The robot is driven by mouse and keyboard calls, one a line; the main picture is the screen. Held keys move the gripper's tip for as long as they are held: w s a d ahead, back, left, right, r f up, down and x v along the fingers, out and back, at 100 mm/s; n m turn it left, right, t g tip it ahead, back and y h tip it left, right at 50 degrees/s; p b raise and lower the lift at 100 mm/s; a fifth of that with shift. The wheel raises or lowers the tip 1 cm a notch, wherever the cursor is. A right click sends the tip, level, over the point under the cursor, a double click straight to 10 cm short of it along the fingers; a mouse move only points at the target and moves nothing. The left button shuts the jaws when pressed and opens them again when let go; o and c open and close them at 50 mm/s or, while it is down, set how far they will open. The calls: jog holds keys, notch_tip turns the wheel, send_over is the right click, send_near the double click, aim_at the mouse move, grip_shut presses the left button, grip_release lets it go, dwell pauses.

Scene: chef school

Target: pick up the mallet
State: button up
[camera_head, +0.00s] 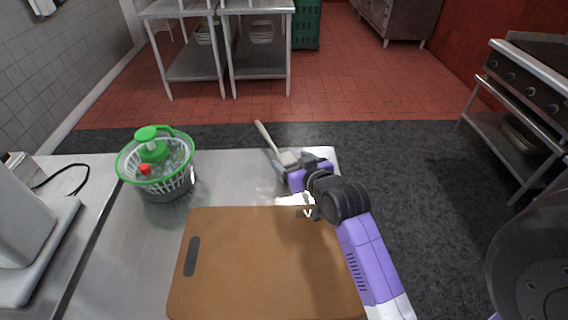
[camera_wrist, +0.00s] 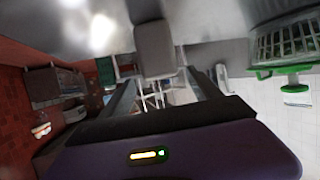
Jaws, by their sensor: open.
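The mallet (camera_head: 288,159) is at the far right part of the steel counter, with its pale handle (camera_head: 266,136) pointing away to the upper left, past the counter's far edge. My gripper (camera_head: 284,171) is open right at the near side of the mallet's head, partly covering it in the head view. In the wrist view, which is turned over, a grey block (camera_wrist: 155,50) that looks like the mallet's head shows beyond and between the open fingers (camera_wrist: 162,85). I cannot tell whether the fingers touch it.
A brown cutting board (camera_head: 255,265) lies on the counter (camera_head: 225,185) in front. A green and white salad spinner (camera_head: 165,175) stands at the left, also in the wrist view (camera_wrist: 288,40). A grey appliance (camera_head: 25,240) is further left. A stove (camera_head: 530,85) stands right, across the floor.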

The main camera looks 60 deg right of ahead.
aim_at(280, 153)
jog(key=shift+w+d+f, duration=0.2)
jog(key=shift+w+f, duration=0.05)
jog(key=shift+f, duration=0.05)
jog(key=shift+p+x, duration=0.85)
jog(key=shift+x, duration=2.65)
jog(key=shift+w+a, duration=0.1)
jog(key=shift+c, duration=0.4)
jog(key=shift+r, duration=0.1)
grip_shut()
